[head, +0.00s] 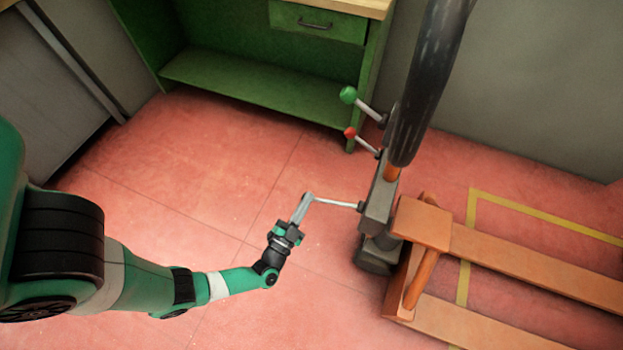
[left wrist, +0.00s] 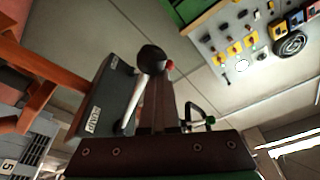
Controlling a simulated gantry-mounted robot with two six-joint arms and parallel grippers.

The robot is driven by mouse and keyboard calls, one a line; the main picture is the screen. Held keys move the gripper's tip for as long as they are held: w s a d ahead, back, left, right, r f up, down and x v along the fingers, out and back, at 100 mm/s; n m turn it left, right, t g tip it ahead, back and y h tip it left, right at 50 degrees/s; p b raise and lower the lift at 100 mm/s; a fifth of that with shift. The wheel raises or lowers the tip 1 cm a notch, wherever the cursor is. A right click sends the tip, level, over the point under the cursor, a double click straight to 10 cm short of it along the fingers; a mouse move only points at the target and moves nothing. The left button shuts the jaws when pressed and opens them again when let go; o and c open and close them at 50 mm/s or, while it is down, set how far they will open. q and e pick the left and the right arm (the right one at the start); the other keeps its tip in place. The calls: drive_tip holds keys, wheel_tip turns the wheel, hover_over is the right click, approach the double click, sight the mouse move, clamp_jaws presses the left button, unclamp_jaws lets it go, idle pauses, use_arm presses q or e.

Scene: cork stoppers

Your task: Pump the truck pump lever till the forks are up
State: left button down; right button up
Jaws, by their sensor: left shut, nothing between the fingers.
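The pallet truck has a grey pump body (head: 378,205) and orange forks (head: 540,268) low over the floor; their exact height is unclear. A thin metal pump lever (head: 335,203) sticks out leftward from the body. In the left wrist view its rod (left wrist: 132,105) ends in a black ball knob (left wrist: 152,59). My left gripper (head: 306,198) is shut and empty, with its fingertips at the lever's outer end. In the left wrist view the closed fingers (left wrist: 162,100) reach up beside the knob; I cannot tell whether they touch it. My right gripper is not in view.
A green-knobbed lever (head: 348,95) and a red-knobbed lever (head: 350,133) stick out higher on the truck. A thick black upright (head: 425,80) rises above them. A green workbench (head: 260,85) stands behind. The red floor (head: 200,165) left of the truck is clear.

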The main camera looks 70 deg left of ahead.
use_arm(q)
wheel_tip(320, 180, up, 4)
drive_tip(key=p, duration=0.4)
drive_tip(key=w+d+v, duration=0.1)
drive_tip(key=v, duration=0.8)
drive_tip(key=shift+s+d+f+p, duration=0.2)
drive_tip(key=shift+s+f+p, duration=0.05)
drive_tip(key=shift+p, duration=0.2)
